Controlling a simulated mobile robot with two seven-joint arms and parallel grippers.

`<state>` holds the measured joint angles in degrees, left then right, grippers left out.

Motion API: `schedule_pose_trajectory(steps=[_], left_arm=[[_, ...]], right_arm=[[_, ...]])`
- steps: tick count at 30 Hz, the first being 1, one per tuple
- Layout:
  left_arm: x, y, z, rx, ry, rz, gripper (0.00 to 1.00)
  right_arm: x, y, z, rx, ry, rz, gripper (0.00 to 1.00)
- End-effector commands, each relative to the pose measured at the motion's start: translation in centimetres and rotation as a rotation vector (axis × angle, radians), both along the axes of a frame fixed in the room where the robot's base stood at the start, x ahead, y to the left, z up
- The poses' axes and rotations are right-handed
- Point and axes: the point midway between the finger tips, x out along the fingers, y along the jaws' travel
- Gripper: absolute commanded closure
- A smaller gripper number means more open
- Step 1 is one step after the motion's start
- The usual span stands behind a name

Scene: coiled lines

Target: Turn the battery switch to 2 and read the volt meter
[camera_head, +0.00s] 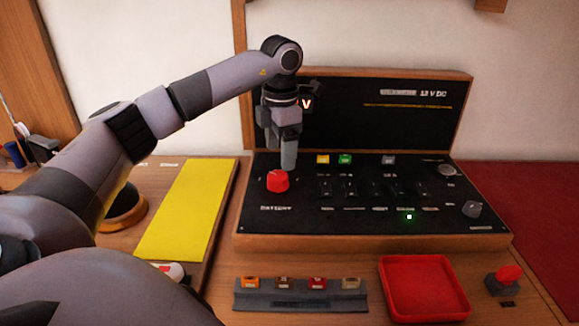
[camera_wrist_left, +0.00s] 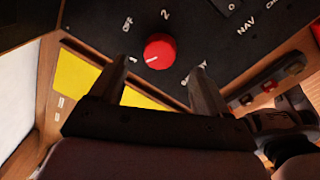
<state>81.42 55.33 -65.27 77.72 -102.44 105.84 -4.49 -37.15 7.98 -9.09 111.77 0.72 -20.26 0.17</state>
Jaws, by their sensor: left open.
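The battery switch is a red round knob (camera_head: 277,182) at the left of the black panel; it also shows in the left wrist view (camera_wrist_left: 160,51), with OFF and 2 printed beside it. Its white mark points to the lower left in the wrist view, away from the 2. My left gripper (camera_head: 288,158) is open, just above and behind the knob in the head view. Its two fingers (camera_wrist_left: 160,82) stand apart with nothing between them. The volt meter is mostly hidden behind my gripper; only a lit "V" (camera_head: 306,103) shows, and no digits are readable.
The black panel (camera_head: 350,225) carries several rocker switches (camera_head: 345,188) and a lit green lamp (camera_head: 409,217). A yellow sheet (camera_head: 188,210) lies to the left.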

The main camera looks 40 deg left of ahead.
Motion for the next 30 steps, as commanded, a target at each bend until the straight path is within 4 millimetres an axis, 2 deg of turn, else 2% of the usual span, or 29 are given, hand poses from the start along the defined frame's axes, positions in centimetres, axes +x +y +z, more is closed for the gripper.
schedule_pose_trajectory(steps=[6,12,23,28,29,30], left_arm=[[0.0,0.2,-3.4,0.0,0.005,0.0,0.23],[0.0,0.3,-5.9,-0.001,0.004,-0.001,0.23],[0.1,0.3,-6.6,0.0,0.001,-0.001,0.23],[0.1,0.3,-6.6,-0.002,0.001,-0.001,0.75],[0.1,0.3,-6.6,-0.002,0.001,-0.001,0.79],[0.1,0.3,-6.6,-0.001,0.0,-0.001,0.79]], right_arm=[[-0.3,0.0,0.1,-0.001,0.007,0.001,0.57],[-0.2,0.0,0.2,0.0,0.007,0.002,0.57],[-0.2,0.0,0.2,0.0,0.006,0.002,0.57],[-0.2,0.0,0.3,0.0,0.005,0.002,0.57],[-0.2,0.0,0.3,0.0,0.005,0.001,0.57],[-0.2,0.0,0.3,-0.001,0.005,0.001,0.57]])
